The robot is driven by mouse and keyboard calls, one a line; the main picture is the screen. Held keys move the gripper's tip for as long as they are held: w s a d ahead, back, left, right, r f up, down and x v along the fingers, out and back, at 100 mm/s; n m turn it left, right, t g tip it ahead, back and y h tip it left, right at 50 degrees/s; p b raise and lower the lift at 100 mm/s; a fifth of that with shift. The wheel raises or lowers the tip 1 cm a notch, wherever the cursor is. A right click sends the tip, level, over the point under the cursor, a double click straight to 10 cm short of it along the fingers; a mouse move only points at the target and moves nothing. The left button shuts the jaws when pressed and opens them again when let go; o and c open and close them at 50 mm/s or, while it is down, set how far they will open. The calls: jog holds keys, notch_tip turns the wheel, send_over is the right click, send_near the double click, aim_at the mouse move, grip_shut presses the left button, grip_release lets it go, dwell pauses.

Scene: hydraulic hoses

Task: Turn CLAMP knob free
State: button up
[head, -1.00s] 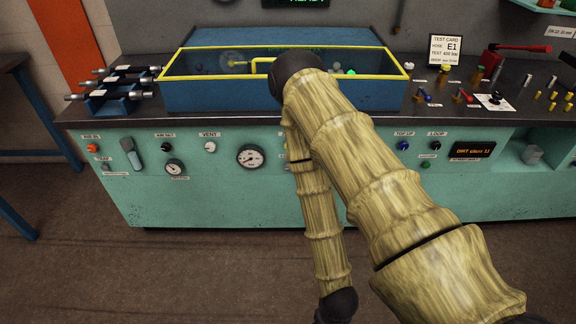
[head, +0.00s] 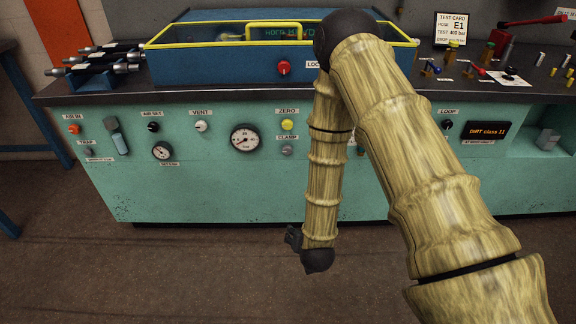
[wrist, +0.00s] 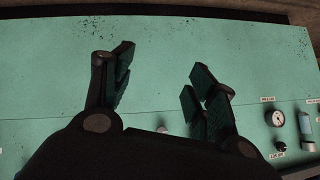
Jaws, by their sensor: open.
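The CLAMP knob (head: 287,150) is a small grey knob on the green bench front, under its label and below the yellow ZERO button (head: 287,125). My arm hangs just to its right in the head view. My gripper (wrist: 160,77) is open and empty in the wrist view, its two dark fingers apart before the bare green panel. A small pale thing shows between the finger bases there, partly hidden; I cannot tell whether it is the knob. In the head view only a dark bit of the gripper shows, low beside the arm's end, below the knob.
A large gauge (head: 244,138) and the VENT knob (head: 201,127) lie left of the CLAMP knob. A red knob (head: 283,68) is on the blue trough (head: 215,70) above. The LOOP knob (head: 447,125) is far right. The floor in front is clear.

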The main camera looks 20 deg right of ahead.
jog(key=w+r+m+t+h+b, duration=0.1)
jog(key=w+r+m+t+b, duration=0.25)
jog(key=w+b, duration=0.65)
jog(key=m+t+h+b, duration=0.3)
jog(key=t+b, duration=0.1)
jog(key=t, duration=0.1)
send_near(288, 151)
jog(key=shift+g, duration=0.25)
jog(key=b+x, duration=0.2)
jog(key=x, duration=0.7)
jog(key=shift+w+r, duration=0.15)
jog(key=shift+w, duration=0.2)
jog(key=c, duration=1)
